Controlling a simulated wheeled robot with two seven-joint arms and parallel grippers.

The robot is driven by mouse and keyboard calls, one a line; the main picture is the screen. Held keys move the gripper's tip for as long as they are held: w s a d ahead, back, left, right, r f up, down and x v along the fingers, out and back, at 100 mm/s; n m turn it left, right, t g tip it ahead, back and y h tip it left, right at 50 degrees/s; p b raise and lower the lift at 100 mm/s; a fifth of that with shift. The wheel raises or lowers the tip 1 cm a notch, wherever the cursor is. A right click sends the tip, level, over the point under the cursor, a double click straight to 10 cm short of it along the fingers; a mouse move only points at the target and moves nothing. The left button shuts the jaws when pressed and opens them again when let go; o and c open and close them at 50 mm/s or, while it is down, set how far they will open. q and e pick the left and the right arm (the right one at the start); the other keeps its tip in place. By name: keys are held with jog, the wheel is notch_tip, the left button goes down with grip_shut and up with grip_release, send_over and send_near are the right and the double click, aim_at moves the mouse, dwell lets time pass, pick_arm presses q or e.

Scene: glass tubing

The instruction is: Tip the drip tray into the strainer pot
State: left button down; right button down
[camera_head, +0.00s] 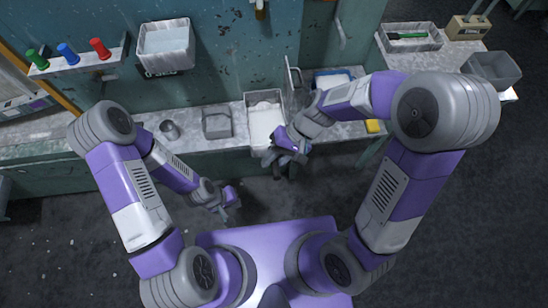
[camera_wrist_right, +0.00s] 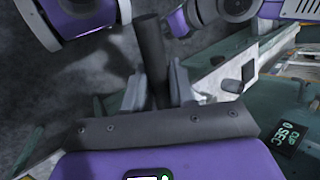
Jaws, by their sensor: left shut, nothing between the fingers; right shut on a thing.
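My right gripper (camera_head: 285,155) is shut on a dark grey round bar (camera_wrist_right: 150,55), which stands up between its fingers in the right wrist view. I cannot tell what the bar belongs to. A pale open tray (camera_head: 265,122) lies on the counter just beyond this gripper; it looks like the drip tray, but I cannot be sure. A small grey open box (camera_head: 217,123) and a small round grey pot (camera_head: 170,129) stand to its left. I cannot tell which is the strainer pot. My left gripper (camera_head: 226,212) is shut and empty, in front of the counter.
An upright panel (camera_head: 293,85) stands right of the pale tray. A pale bin (camera_head: 166,47) hangs on the wall. A shelf (camera_head: 75,64) bears red, blue and green pieces. A yellow block (camera_head: 373,126) lies near the counter's right front edge. A grey bin (camera_head: 497,68) stands at right.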

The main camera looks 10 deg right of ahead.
jog(key=shift+w+r+g+p, duration=0.3)
jog(key=shift+r+p, duration=0.45)
jog(key=shift+p, duration=0.25)
jog(key=shift+w+r+g+p, duration=0.3)
jog(key=shift+r+p, duration=0.4)
jog(key=shift+p, duration=0.25)
jog(key=shift+w+r+m+g+p, duration=0.2)
jog(key=shift+w+r+g+p, duration=0.15)
jog(key=shift+r+p, duration=0.5)
jog(key=shift+w+r+m+g+p, duration=0.2)
jog(key=shift+w+r+g+p, duration=0.15)
jog(key=shift+r+p, duration=0.45)
jog(key=shift+w+r+m+g+p, duration=0.25)
jog(key=shift+r+g+p, duration=0.2)
jog(key=shift+p, duration=0.7)
jog(key=w+r+m+g, duration=0.1)
jog(key=w+r+g, duration=0.2)
jog(key=w+r, duration=0.2)
jog(key=shift+w+r+y, duration=0.4)
jog(key=shift+r, duration=0.25)
dwell(1.2)
